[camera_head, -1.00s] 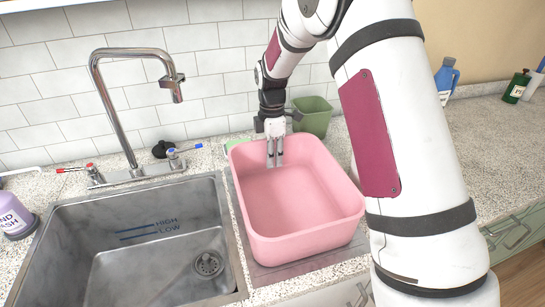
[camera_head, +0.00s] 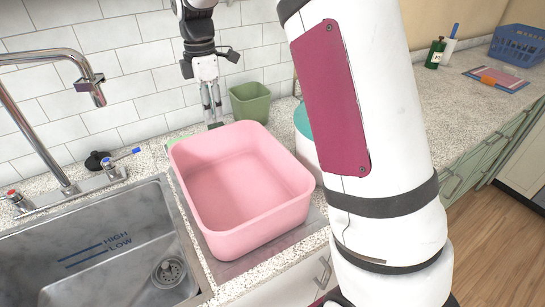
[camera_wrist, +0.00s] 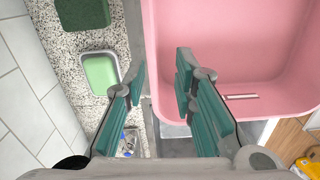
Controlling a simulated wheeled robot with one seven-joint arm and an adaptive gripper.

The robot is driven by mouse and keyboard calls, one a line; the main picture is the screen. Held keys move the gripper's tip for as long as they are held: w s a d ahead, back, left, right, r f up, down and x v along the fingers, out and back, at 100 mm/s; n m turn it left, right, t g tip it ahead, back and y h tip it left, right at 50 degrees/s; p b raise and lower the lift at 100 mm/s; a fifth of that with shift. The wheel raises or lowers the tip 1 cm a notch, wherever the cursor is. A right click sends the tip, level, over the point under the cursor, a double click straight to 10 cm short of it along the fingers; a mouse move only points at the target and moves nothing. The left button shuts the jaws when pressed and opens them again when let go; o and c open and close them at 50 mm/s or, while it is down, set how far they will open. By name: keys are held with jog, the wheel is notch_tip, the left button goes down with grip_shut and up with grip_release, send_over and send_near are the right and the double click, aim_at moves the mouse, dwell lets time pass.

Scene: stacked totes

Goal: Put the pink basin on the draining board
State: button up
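The pink basin (camera_head: 235,230) sits upright on the grey draining board (camera_head: 292,234), right of the sink. My gripper (camera_head: 213,122) hangs just behind the basin's far rim, pointing down and empty.
The steel sink (camera_head: 100,262) and tap (camera_head: 45,145) are at left. A green pot (camera_head: 250,103) stands by the wall, and a green sponge in a dish (camera_wrist: 101,75) lies near my gripper. A white-and-teal container (camera_head: 303,125) is partly hidden behind my arm.

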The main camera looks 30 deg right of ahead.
jog(key=s+r+m+t, duration=0.1)
jog(key=s+r+m, duration=0.35)
jog(key=s, duration=0.45)
jog(key=s+r+m+t, duration=0.1)
jog(key=s+r+m, duration=0.35)
jog(key=s, duration=0.45)
jog(key=s+f+m+t, duration=0.2)
jog(key=s+m, duration=0.6)
jog(key=s, duration=0.8)
jog(key=shift+s+d+f, duration=0.15)
jog(key=shift+s+f, duration=0.15)
jog(key=shift+f, duration=0.15)
jog(key=shift+r, duration=0.1)
jog(key=shift+r, duration=0.2)
